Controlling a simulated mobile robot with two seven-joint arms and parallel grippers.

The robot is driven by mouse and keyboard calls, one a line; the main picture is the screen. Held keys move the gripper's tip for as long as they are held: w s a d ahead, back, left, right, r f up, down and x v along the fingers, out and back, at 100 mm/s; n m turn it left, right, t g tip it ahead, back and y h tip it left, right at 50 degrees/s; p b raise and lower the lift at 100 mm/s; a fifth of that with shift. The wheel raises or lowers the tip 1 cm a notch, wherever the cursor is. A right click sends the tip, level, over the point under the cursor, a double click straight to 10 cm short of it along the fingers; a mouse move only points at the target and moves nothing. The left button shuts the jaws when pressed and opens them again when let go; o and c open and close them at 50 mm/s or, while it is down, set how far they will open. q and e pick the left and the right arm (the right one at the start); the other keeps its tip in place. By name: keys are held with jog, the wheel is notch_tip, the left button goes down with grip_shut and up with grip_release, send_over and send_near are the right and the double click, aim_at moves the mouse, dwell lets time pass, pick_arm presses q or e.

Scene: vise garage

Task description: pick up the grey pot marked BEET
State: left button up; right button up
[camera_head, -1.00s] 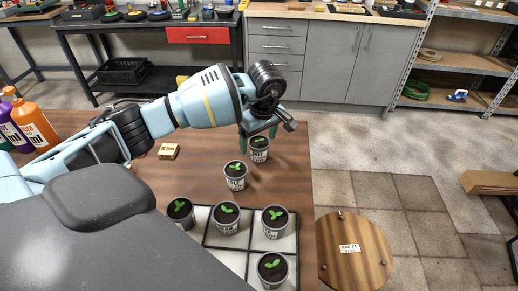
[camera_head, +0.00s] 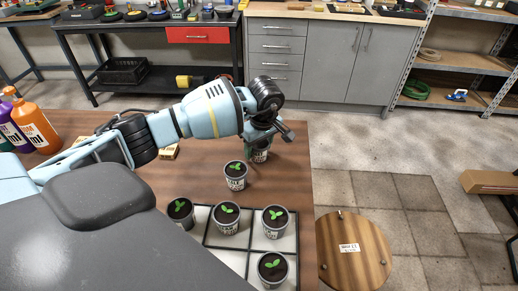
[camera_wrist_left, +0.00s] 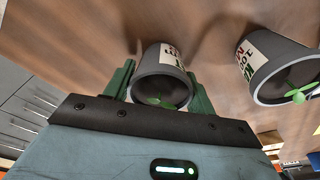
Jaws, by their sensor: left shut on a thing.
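My left gripper (camera_head: 262,148) is shut on a grey pot (camera_head: 261,156) with a green seedling, near the far right edge of the brown table. In the left wrist view this pot (camera_wrist_left: 163,72) sits between the two green fingers, and its white label is partly turned away, so I cannot read its word. The gripper hides most of it in the head view. A second grey pot (camera_head: 235,176) stands free just nearer, and it also shows in the left wrist view (camera_wrist_left: 275,64). My right gripper is not in view.
A white tray (camera_head: 231,258) with dark dividing lines holds several seedling pots at the table's near side. A small tan block (camera_head: 169,152) and several bottles (camera_head: 36,128) stand to the left. A round wooden stool (camera_head: 353,262) is right of the table.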

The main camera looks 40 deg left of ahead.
pick_arm(q)
jog(key=shift+r, duration=5.05)
